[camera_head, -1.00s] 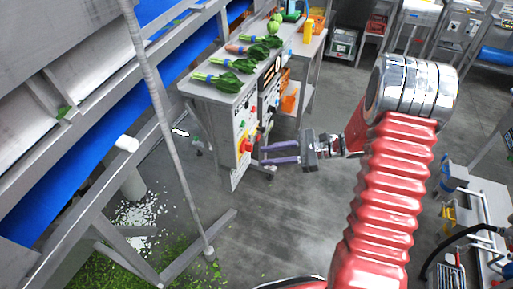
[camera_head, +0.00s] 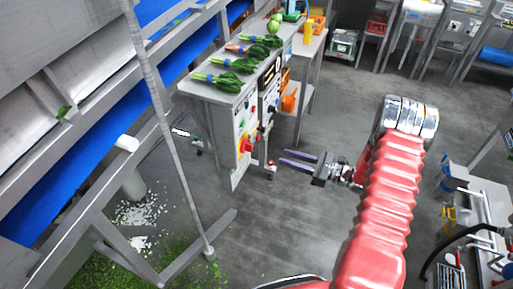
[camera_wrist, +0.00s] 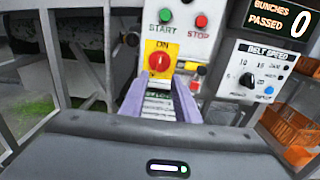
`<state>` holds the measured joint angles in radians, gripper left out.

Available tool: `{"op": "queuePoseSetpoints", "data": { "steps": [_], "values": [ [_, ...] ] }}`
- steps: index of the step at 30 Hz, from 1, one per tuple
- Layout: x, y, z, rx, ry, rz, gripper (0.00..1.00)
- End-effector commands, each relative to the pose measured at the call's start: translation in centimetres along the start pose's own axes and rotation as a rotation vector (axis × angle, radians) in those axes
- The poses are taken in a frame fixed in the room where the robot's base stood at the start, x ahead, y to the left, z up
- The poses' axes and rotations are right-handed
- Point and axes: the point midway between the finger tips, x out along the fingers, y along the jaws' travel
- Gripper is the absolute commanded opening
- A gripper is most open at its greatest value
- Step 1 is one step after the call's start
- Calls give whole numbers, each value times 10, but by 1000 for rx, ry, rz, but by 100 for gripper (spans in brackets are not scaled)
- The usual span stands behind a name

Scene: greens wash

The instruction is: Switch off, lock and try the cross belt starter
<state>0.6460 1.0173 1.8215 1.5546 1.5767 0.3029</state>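The starter panel (camera_head: 243,118) stands on the front of a grey cabinet, left of my gripper. Its red rotary switch (camera_wrist: 159,60) on a yellow plate shows in the wrist view, with "ON" above it; in the head view the switch (camera_head: 246,145) is small. A green START button (camera_wrist: 166,15) and red STOP button (camera_wrist: 202,21) sit above. My gripper (camera_head: 284,158) is open and empty, its purple fingers pointing at the panel and apart from it. In the wrist view the fingertips (camera_wrist: 160,88) appear below the switch. A small red item (camera_wrist: 201,70) sits right of the switch; I cannot tell what it is.
A belt speed dial (camera_wrist: 247,79) and a counter reading 0 (camera_wrist: 279,18) are right of the starter. Leafy bunches (camera_head: 217,80) lie on the cabinet top. A slanted grey post (camera_head: 170,140) and blue belt (camera_head: 130,115) stand left. The floor around my gripper is clear.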

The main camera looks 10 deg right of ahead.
Motion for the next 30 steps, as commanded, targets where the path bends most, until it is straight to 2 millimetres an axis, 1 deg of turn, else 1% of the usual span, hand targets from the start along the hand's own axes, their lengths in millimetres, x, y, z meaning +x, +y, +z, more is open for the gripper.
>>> {"op": "queuePoseSetpoints", "data": {
  "steps": [5,8,24,30],
  "values": [
    [8,0,0,0,1,2,29],
    [19,1,0,0,1,3,29],
    [100,1,0,0,1,4,29],
    [126,0,0,0,2,1,29]
  ]
}}
